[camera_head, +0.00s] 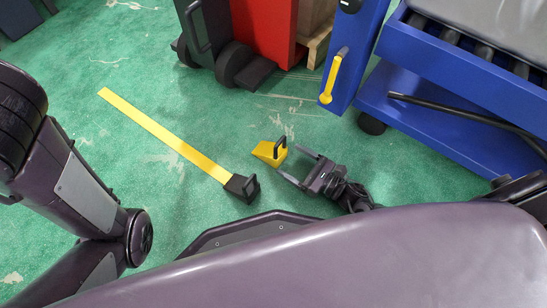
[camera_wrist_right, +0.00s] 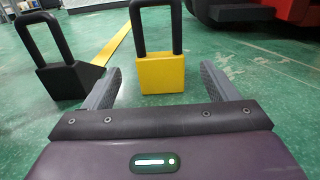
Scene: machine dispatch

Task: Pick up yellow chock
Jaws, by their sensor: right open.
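The yellow chock (camera_head: 268,153) is a wedge with a black loop handle and stands on the green floor. My right gripper (camera_head: 296,168) is open and empty, just right of the chock in the head view, with its fingers pointing toward it. In the right wrist view the yellow chock (camera_wrist_right: 162,73) stands upright beyond the open fingertips of my right gripper (camera_wrist_right: 166,82), roughly centred between them and not held.
A black chock (camera_head: 243,187) with a handle stands at the end of a yellow floor strip (camera_head: 165,135); it also shows in the right wrist view (camera_wrist_right: 68,80). A blue cart (camera_head: 455,100) and a red machine (camera_head: 265,30) stand behind. Open floor lies around the yellow chock.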

